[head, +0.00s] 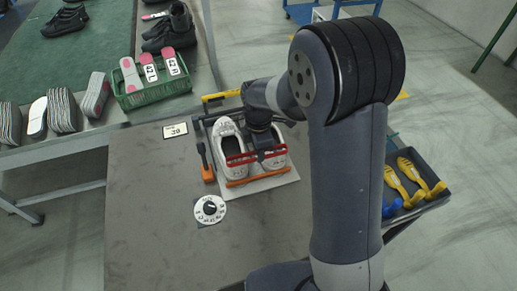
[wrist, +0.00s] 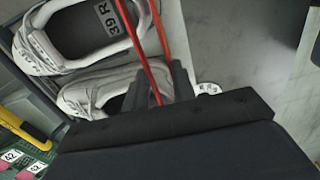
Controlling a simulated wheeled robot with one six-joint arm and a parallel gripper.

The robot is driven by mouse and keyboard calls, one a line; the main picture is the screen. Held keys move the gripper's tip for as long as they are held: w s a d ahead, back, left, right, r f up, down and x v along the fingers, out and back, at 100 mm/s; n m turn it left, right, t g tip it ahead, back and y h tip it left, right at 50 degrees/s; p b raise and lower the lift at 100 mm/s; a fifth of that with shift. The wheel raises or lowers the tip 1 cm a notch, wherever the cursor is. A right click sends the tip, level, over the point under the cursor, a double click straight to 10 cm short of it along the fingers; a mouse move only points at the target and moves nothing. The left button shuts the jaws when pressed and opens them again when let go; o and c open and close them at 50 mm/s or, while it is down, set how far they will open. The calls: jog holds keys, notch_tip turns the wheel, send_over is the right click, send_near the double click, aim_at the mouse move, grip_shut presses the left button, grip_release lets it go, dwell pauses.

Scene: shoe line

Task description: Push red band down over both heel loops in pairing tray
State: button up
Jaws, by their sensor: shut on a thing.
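Two white shoes, the left one (head: 233,150) and the right one (head: 279,161), lie side by side in the pairing tray (head: 285,181) on the grey worktable. The red band (head: 236,161) is a thin loop stretched across both shoes in the head view. My gripper (head: 265,153) points down over the right shoe and is shut on the band. In the wrist view the band (wrist: 134,40) runs from the top edge down to my fingers, and one insole (wrist: 90,25) reads 39 R. My gripper hides part of the right shoe. I cannot tell whether the band touches the heel loops.
A dark bin (head: 434,183) with yellow pieces stands at right. A green crate (head: 151,92) of insoles is behind left. The worktable's front left (head: 150,230) is clear.

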jog(key=o, duration=1)
jog(key=shift+o, duration=0.2)
jog(key=shift+r, duration=0.15)
notch_tip(320, 180, up, 9)
jog(key=p, duration=0.6)
jog(key=shift+p, duration=0.3)
jog(key=shift+f, duration=0.25)
notch_tip(320, 180, down, 7)
jog(key=b, duration=0.5)
jog(key=shift+r, duration=0.15)
